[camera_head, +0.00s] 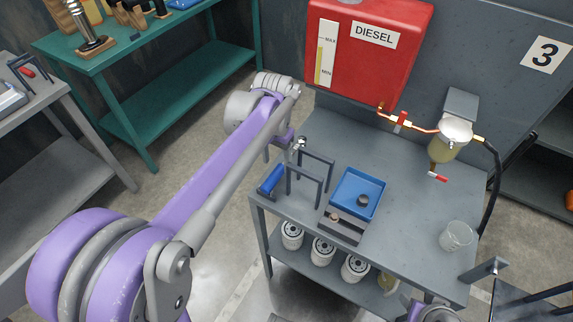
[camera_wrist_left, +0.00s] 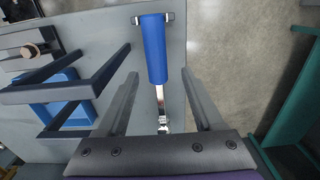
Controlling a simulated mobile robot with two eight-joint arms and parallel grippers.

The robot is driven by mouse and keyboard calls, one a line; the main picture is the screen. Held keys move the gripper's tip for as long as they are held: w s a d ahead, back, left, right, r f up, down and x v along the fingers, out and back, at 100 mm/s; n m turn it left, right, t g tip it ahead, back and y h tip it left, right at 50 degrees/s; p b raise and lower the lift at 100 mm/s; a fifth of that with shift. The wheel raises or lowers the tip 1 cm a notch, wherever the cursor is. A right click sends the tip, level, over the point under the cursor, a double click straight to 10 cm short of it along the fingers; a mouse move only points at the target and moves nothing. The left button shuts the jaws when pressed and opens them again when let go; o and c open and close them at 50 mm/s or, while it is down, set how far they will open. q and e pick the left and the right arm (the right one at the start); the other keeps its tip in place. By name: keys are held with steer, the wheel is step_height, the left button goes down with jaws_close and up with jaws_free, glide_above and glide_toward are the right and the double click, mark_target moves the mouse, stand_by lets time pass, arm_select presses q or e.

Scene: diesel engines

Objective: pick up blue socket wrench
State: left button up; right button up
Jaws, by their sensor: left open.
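The blue socket wrench (camera_head: 271,180) lies near the left edge of the grey cart top. In the left wrist view its blue handle (camera_wrist_left: 154,48) points away from my palm, and its chrome shaft and head run back towards the palm. My left gripper (camera_wrist_left: 159,75) is open, its two fingers on either side of the wrench in the picture, with visible gaps. In the head view my left gripper (camera_head: 283,142) is over the cart's left edge by the chrome end; its fingertips are hard to make out there.
Dark bracket frames (camera_head: 304,178) stand just right of the wrench, close to my left gripper. Beyond them are a blue tray (camera_head: 350,186) and a clear cup (camera_head: 456,236). A red diesel tank (camera_head: 365,55) stands behind. White filters (camera_head: 323,251) sit on the lower shelf.

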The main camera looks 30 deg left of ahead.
mark_target(279, 169)
arm_select(q)
steer(key=f, duration=0.5)
steer(key=shift+w+d+f, duration=0.1)
steer(key=shift+d+f, duration=0.1)
steer(key=shift+f, duration=0.15)
jaws_close()
stand_by(1.2)
